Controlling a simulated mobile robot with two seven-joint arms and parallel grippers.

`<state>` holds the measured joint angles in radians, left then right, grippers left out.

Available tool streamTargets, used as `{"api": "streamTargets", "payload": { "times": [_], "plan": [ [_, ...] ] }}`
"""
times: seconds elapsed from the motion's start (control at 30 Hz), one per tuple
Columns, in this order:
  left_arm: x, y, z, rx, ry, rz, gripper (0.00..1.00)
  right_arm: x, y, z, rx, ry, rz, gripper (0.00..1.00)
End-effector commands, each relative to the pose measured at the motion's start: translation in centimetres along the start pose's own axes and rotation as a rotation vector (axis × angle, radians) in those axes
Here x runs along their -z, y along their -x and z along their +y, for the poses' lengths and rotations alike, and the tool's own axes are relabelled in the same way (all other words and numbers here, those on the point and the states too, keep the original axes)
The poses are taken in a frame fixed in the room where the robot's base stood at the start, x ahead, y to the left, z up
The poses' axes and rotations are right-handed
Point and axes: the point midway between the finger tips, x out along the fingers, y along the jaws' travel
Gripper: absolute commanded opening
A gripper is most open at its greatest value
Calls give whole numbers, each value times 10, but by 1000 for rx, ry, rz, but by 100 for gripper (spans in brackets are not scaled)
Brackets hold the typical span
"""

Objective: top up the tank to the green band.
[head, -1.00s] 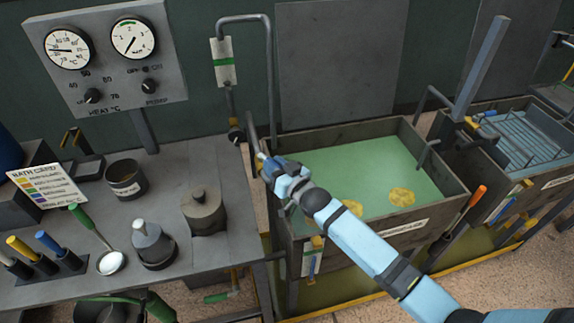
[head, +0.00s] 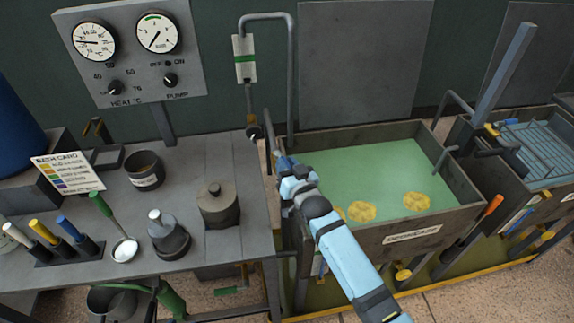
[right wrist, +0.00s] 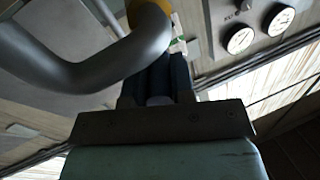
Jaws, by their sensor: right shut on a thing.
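The tank (head: 412,240) labelled DEGREASE holds pale green liquid (head: 370,170); yellow round pieces (head: 361,211) show in it. A white plate (head: 245,68) with a green band (head: 243,59) hangs on the wall behind the tank's left corner; no level can be read. My right gripper (head: 279,158) is at the tank's left rim, shut on a grey bent pipe handle (head: 268,122). In the right wrist view a grey bent pipe (right wrist: 130,55) and a yellow part (right wrist: 149,14) show by the dark fingers (right wrist: 160,80); the exact grip is hidden. My left gripper is out of view.
A bench (head: 225,150) at left holds a lidded pot (head: 218,207), a ladle (head: 124,250) and a bath card (head: 70,172). A gauge panel (head: 130,55) stands behind it. Another tank (head: 545,145) stands at right. A valve (head: 255,132) sits by my gripper.

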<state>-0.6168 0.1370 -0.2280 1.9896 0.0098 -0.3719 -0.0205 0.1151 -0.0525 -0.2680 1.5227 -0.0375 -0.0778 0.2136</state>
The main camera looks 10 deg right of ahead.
Motion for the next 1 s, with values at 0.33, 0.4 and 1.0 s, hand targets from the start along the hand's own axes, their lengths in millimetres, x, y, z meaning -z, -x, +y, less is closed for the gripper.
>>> {"api": "streamTargets", "payload": {
  "times": [0.33, 0.4, 1.0],
  "plan": [
    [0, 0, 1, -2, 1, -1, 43, 1, 0, 0, 1, 0, 2, 48],
    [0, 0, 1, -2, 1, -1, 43, 1, 0, 0, 1, 0, 2, 48],
    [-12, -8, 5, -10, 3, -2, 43, -2, 104, 0, 1, -1, 0, 48]
  ]
}}
